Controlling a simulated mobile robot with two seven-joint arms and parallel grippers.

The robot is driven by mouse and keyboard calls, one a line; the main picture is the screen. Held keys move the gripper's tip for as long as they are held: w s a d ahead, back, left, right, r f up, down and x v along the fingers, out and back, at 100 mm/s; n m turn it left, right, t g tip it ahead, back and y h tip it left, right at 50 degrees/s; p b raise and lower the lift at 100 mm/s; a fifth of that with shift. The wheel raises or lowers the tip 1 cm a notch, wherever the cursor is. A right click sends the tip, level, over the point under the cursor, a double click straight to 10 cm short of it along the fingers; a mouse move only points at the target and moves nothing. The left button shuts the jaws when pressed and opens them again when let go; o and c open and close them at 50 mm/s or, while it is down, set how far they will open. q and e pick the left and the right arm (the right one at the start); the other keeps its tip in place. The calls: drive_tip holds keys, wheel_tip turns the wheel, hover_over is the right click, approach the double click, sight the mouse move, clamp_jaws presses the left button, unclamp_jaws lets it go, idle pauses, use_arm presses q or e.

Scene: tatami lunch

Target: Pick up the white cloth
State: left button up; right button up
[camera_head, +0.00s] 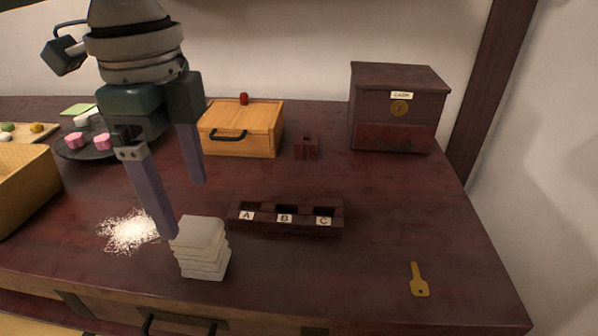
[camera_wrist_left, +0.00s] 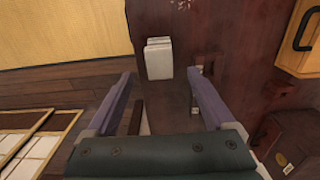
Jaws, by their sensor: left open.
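The white cloth (camera_head: 202,250) is a folded, layered stack near the front edge of the dark red table, beside a patch of white grains. It also shows in the left wrist view (camera_wrist_left: 158,58), just beyond the fingertips. My left gripper (camera_head: 183,209) is open and empty. Its fingers point down, with the nearer fingertip close to the cloth's upper left corner in the head view. I cannot tell whether that fingertip touches it. My right gripper is not in view.
White grains (camera_head: 130,231) lie left of the cloth. A dark block with slots A, B, C (camera_head: 285,216) stands right of it. Behind are a wooden box (camera_head: 240,128) and a dark cash box (camera_head: 397,106). A key (camera_head: 419,280) lies at the right, with clear tabletop around it.

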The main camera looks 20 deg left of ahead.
sight(192, 230)
use_arm(q)
drive_tip(key=shift+w+a+f, duration=0.1)
drive_tip(key=shift+w+f, duration=0.1)
drive_tip(key=shift+f, duration=0.25)
drive_tip(key=f, duration=0.1)
drive_tip(key=f+b, duration=0.1)
drive_tip(key=f, duration=0.1)
drive_tip(key=shift+s+f, duration=0.3)
drive_tip(key=f+b, duration=0.1)
drive_tip(key=f, duration=0.2)
drive_tip(key=f+b, duration=0.1)
drive_tip(key=f, duration=0.2)
drive_tip(key=shift+w+d+b, duration=0.1)
drive_tip(key=shift+d+b, duration=0.1)
drive_tip(key=shift+b, duration=0.2)
drive_tip(key=shift+r, duration=0.1)
drive_tip(key=shift+c, duration=0.4)
clamp_jaws()
